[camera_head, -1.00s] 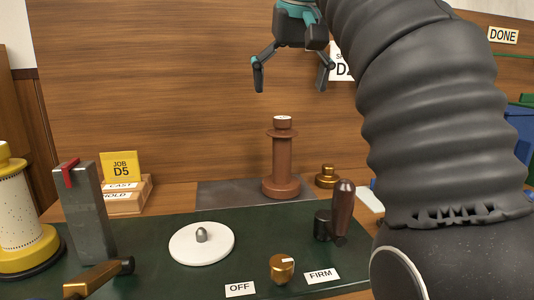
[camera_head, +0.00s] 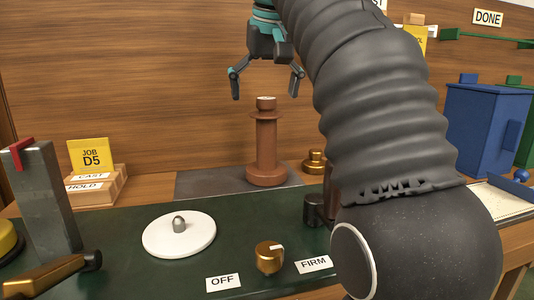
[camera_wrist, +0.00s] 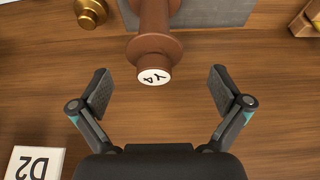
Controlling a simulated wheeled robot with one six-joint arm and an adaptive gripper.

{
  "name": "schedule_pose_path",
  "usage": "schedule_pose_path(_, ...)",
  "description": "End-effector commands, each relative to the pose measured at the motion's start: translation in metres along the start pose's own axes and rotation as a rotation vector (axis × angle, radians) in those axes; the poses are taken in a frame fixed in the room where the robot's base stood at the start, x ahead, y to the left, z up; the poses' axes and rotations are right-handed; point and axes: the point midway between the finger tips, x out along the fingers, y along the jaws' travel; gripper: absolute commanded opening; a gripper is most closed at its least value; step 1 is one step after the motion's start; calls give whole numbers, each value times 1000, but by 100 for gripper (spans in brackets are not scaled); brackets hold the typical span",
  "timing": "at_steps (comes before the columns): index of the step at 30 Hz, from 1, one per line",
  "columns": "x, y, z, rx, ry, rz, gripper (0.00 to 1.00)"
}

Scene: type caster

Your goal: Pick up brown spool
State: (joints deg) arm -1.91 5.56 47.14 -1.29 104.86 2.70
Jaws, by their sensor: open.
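The brown spool (camera_head: 266,146) stands upright on a grey metal plate (camera_head: 205,183) at the back of the bench in the head view. Its wide base rests on the plate, and a flange sits below its narrow top. In the wrist view the spool (camera_wrist: 152,45) shows a white top label reading Y4, between and beyond the fingertips. My gripper (camera_head: 267,88) is open and empty, just above the spool's top, with its fingers pointing down on either side. The gripper (camera_wrist: 160,88) also shows open in the wrist view, not touching the spool.
A brass weight (camera_head: 314,162) stands close to the spool's right. In front are a white disc (camera_head: 160,238), a brass knob (camera_head: 269,258) and a grey post (camera_head: 45,200). Blue bins (camera_head: 485,130) stand at right.

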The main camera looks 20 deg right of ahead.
Motion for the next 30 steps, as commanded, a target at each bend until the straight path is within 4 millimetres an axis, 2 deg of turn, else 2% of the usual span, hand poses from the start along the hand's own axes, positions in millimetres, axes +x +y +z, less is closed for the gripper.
schedule_pose_path(5, 13, 2, 1, 0, 0, 0, 100)
schedule_pose_path(13, 49, 6, 3, -1, -1, -1, 100)
schedule_pose_path(21, 52, 6, 2, -1, 1, -1, 100)
schedule_pose_path(22, 52, 7, 2, -1, 1, -1, 98)
schedule_pose_path(23, 52, 7, 2, -1, 1, -1, 90)
schedule_pose_path(30, 52, 7, 2, -1, 0, -1, 30)
